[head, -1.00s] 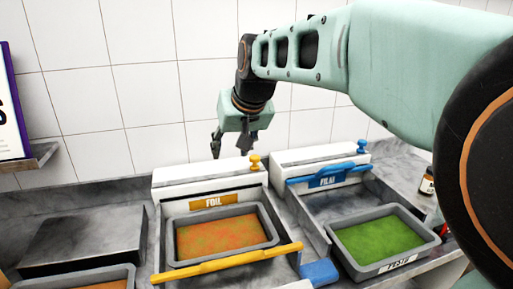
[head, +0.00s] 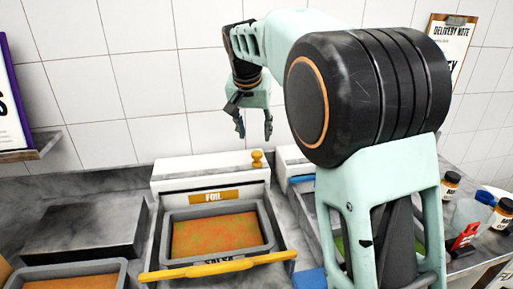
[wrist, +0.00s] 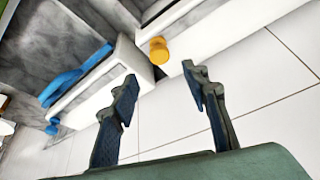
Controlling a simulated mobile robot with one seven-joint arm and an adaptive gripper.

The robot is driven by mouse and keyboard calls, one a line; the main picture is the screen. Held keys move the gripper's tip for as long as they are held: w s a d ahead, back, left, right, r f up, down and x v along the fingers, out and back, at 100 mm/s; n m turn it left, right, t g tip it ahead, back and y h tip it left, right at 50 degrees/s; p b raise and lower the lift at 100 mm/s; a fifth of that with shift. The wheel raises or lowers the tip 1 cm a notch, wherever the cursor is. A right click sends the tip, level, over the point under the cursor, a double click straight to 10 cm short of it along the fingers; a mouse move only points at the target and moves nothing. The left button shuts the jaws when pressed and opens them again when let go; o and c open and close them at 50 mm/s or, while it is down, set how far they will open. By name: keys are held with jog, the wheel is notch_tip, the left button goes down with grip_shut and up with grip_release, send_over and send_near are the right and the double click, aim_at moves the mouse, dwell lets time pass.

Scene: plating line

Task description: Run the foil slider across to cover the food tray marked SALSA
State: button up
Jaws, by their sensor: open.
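The SALSA tray (head: 268,232) is grey, holds orange-green food, and sits in the station with the yellow FOIL label (head: 214,196). Its food is visible, with no foil seen over it. A yellow bar (head: 230,267), seemingly the foil slider's handle, lies across the tray's front edge and partly hides its label. A yellow knob (head: 257,160) stands on the white foil box (head: 190,172) behind; the knob also shows in the wrist view (wrist: 158,50). My gripper (head: 254,129) is open and empty, pointing down above and behind that box. Its fingers (wrist: 160,82) hold nothing.
A second station with a blue bar (wrist: 75,75) stands to the right, mostly hidden by my arm in the head view. A dark block (head: 85,228) and another food tray (head: 122,275) are left. Bottles (head: 450,182) stand far right. The tiled wall is close behind.

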aim_at(257, 152)
jog(key=x, duration=0.9)
jog(key=shift+c, duration=0.4)
grip_shut()
